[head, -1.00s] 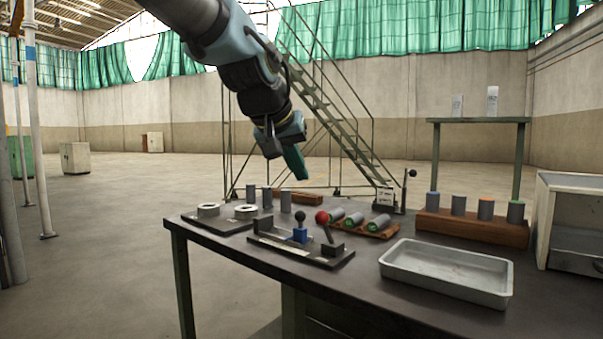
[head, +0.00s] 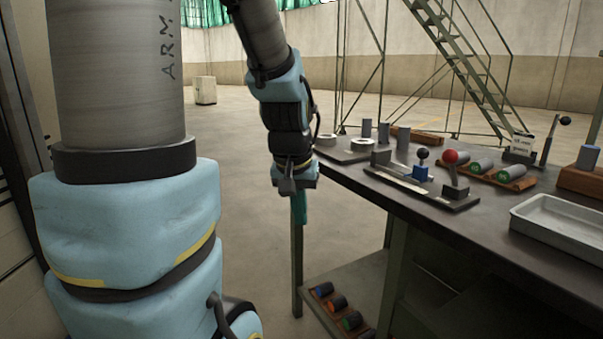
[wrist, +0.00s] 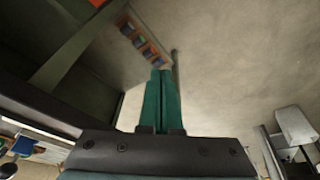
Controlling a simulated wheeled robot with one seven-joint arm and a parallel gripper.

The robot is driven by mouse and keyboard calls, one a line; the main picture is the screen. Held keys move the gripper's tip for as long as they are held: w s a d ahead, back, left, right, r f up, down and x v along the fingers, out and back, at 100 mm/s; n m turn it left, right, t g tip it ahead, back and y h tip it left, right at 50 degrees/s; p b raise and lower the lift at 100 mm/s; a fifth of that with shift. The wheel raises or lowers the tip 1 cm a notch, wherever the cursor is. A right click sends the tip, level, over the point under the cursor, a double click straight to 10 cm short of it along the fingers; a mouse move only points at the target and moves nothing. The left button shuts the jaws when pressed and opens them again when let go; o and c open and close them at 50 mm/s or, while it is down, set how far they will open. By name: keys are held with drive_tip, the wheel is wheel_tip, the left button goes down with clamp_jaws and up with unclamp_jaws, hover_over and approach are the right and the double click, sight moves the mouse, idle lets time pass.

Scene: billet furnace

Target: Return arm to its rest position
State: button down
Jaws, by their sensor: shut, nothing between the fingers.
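My gripper (head: 301,208) hangs fingers down just left of the workbench's left corner in the head view, out over the floor. In the wrist view its two green fingers (wrist: 162,75) lie together, shut, with nothing between them. My arm comes down from the top of the head view, and a large part of it fills the left side.
The dark workbench (head: 420,205) carries a lever fixture with a red knob (head: 451,156), pale rings (head: 362,144), grey cylinders and a metal tray (head: 560,222). A lower shelf (head: 365,275) holds several coloured-end cylinders (head: 337,303). Open floor lies behind and left of the bench.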

drive_tip(key=s+a+f+n+g, duration=0.1)
drive_tip(key=s+a+f+g, duration=0.1)
drive_tip(key=s+a+f, duration=0.4)
wheel_tip(320, 180, up, 16)
drive_tip(key=w+p, duration=0.1)
drive_tip(key=p, duration=1.4)
drive_tip(key=shift+w+a+y, duration=0.15)
drive_tip(key=shift+a+y, duration=0.15)
drive_tip(key=shift+y, duration=0.1)
